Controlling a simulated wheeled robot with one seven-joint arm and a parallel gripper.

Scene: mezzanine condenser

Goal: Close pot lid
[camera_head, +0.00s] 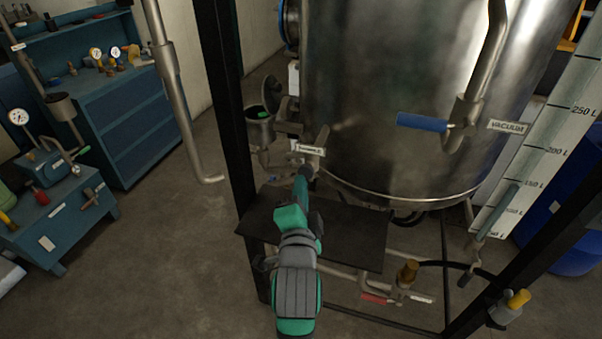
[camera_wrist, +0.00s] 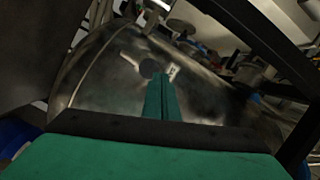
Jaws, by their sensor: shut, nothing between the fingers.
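A small metal pot (camera_head: 260,131) with something green inside is mounted on piping left of the big steel tank. A dark rounded piece (camera_head: 287,106) stands beside its rim; I cannot tell for sure if it is the lid. The pot's top looks uncovered. My gripper (camera_head: 304,172) is shut and empty, below and right of the pot, close to a labelled pipe fitting (camera_head: 318,148). I cannot tell if it touches the fitting. In the wrist view the shut fingers (camera_wrist: 160,98) point toward a dark round end (camera_wrist: 148,68) with a white label beside it.
The large steel tank (camera_head: 395,100) fills the centre, with a blue-handled valve (camera_head: 422,122) on its front. A dark shelf plate (camera_head: 350,232) lies under my gripper. A black frame post (camera_head: 226,90) stands left of the pot. Floor is open at left.

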